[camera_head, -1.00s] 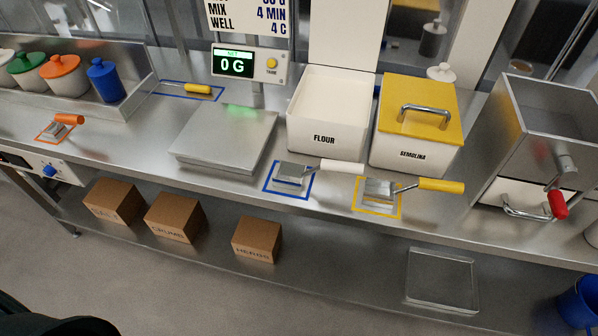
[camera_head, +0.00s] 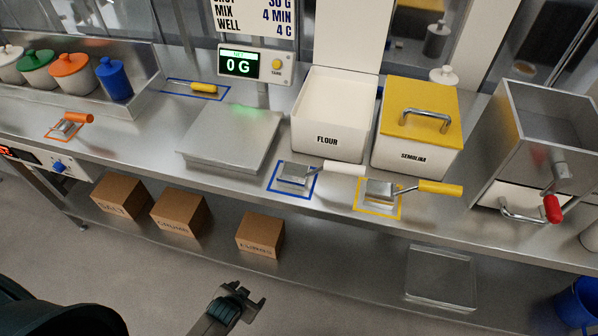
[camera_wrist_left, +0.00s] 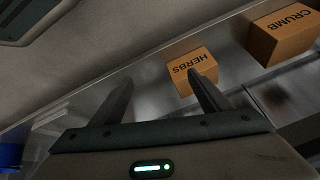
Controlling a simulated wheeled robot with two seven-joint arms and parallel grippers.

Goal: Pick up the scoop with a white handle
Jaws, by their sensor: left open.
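The scoop with a white handle (camera_head: 341,168) lies on the steel counter in front of the flour bin. Its metal pan (camera_head: 295,173) rests inside a blue outlined square, and the handle points right. My left gripper (camera_head: 250,296) is low in front of the counter, below and left of the scoop and well apart from it. It is open and empty, and its two fingers (camera_wrist_left: 160,98) show in the left wrist view, pointing toward the lower shelf. The scoop is not seen in the left wrist view. My right gripper is not in view.
A yellow-handled scoop (camera_head: 439,187) lies right of the white one. Behind stand the flour bin (camera_head: 327,141) and semolina bin (camera_head: 414,157). A scale (camera_head: 230,140) is at left. The counter's front edge and a lower shelf with boxes, including HERBS (camera_head: 260,235), lie near my gripper.

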